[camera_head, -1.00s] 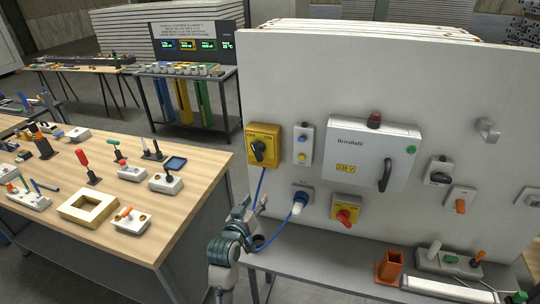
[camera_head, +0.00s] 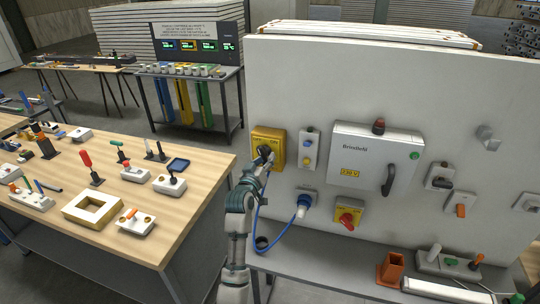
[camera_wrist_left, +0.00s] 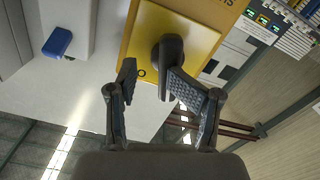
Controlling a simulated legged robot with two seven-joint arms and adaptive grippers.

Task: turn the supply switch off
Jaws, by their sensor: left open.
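The supply switch is a yellow box (camera_head: 268,139) with a black rotary handle, at the left edge of the white panel. In the head view my left gripper (camera_head: 266,156) is in front of it and covers much of the handle. In the left wrist view the black handle (camera_wrist_left: 171,58) stands out from the yellow plate (camera_wrist_left: 150,25). My left gripper (camera_wrist_left: 150,88) is open there, with one finger on each side of the handle's lower end. I cannot tell whether either finger touches it. My right gripper is not in view.
A white box with buttons (camera_head: 309,148) sits just right of the switch. A grey cabinet (camera_head: 365,160) and a red-yellow switch (camera_head: 347,215) are further right.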

